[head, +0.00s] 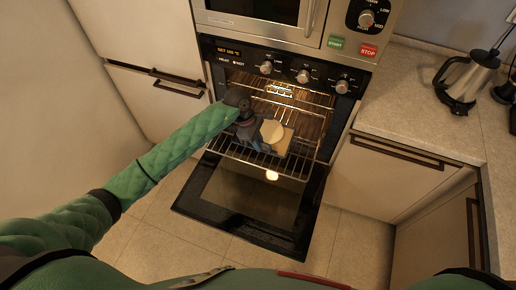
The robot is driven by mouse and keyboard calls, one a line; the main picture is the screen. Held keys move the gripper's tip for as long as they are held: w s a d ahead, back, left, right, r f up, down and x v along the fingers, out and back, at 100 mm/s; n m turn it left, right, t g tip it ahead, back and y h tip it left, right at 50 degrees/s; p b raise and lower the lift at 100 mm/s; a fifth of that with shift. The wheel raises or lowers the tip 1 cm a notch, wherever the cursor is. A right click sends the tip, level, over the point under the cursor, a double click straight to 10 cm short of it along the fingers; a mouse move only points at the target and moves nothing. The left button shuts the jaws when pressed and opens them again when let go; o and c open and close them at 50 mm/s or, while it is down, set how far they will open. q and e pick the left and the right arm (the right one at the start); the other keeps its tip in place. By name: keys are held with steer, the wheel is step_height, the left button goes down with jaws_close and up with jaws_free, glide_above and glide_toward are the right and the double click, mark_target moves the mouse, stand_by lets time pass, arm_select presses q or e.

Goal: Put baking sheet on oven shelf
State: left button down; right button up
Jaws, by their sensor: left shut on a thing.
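The baking sheet (286,142) is a small tan sheet with a pale round piece (272,132) on it, at the oven opening. My left gripper (263,131) is shut on the sheet's left side, and the gripper hides that edge. The sheet is over the front part of the pulled-out wire oven shelf (288,168). I cannot tell whether it rests on the shelf or is held just above it. My right gripper is not in view.
The oven door (250,202) is folded down in front of the lit oven. A control panel with knobs (303,76) is above the opening. A counter with a kettle (466,80) is at the right. Tiled floor is clear around the door.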

arm_select(q)
steer(key=shift+f, duration=1.9)
steer(key=shift+a+f, duration=0.1)
steer(key=c, duration=1.4)
jaws_free()
steer(key=shift+o, duration=0.2)
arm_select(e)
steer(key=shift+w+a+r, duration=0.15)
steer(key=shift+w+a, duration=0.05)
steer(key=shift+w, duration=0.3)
